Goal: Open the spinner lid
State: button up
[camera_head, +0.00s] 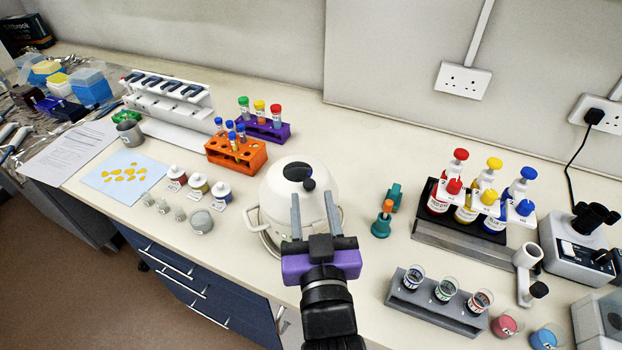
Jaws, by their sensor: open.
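The spinner (277,216) is a round cream-white device standing on the bench in the middle of the camera_head view. Its lid (320,178) is down, with a dark window and a dark knob (309,184) on top. A curved handle shows at each side of its body. My gripper (313,210) is open and empty, its two grey fingers pointing toward the lid just in front of the knob. Whether the fingers touch the lid cannot be told. My gripper hides part of the spinner's front.
An orange tube rack (236,155) and a purple rack (264,131) stand behind left. Small jars (221,190) stand to the left. A teal stand (381,226) is close on the right. A grey rack of cups (437,300) lies front right. The bench between is clear.

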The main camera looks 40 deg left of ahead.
aim_at(310, 187)
jog(key=shift+p+x, duration=0.5)
jog(key=shift+x, duration=2.25)
jog(key=shift+c, duration=0.4)
grip_shut()
